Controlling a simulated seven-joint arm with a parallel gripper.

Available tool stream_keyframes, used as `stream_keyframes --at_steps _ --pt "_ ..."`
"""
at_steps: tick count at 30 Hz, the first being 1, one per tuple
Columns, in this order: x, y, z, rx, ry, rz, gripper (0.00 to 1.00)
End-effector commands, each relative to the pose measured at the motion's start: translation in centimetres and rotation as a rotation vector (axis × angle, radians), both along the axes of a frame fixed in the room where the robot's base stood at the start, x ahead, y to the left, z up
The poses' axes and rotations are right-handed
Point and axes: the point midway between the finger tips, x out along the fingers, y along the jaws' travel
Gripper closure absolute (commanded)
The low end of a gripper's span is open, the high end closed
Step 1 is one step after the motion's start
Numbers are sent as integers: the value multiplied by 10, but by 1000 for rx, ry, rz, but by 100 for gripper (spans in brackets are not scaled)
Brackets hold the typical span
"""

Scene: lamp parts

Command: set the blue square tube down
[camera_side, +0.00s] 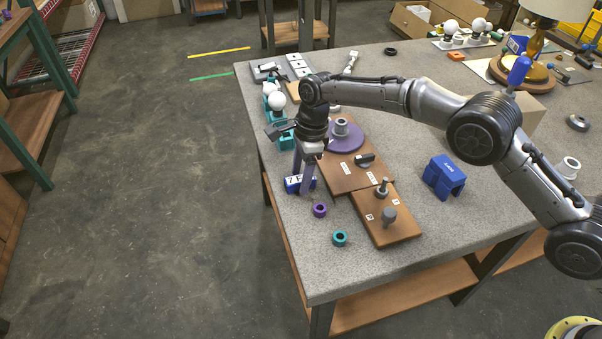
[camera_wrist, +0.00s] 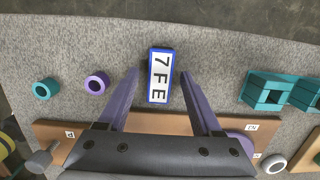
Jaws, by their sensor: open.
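The blue square tube (camera_side: 292,185) lies on the grey table near its left edge. In the wrist view the tube (camera_wrist: 150,75) shows a white label reading "7FE". My gripper (camera_side: 305,187) is low over the table at the tube. In the wrist view my gripper (camera_wrist: 160,80) has its two purple fingers apart, one on each side of the tube. There is a gap between the right finger and the tube, and a smaller gap at the left. The tube appears to rest on the table.
A purple ring (camera_side: 320,210) and a teal ring (camera_side: 340,238) lie close in front of the tube. Brown boards with fittings (camera_side: 387,230) are to the right. Teal blocks (camera_side: 286,139) stand behind. A blue bracket (camera_side: 443,178) stands farther right. The table edge is close on the left.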

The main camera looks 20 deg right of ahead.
Motion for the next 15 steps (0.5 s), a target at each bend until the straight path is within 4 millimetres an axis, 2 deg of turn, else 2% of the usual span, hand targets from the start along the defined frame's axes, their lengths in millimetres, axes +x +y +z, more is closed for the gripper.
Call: stream_keyframes --at_steps 4,8,15 --pt "0 0 3 0 -1 0 34" --pt "1 -2 18 1 -3 0 34" --pt "1 -9 66 2 -5 0 34"
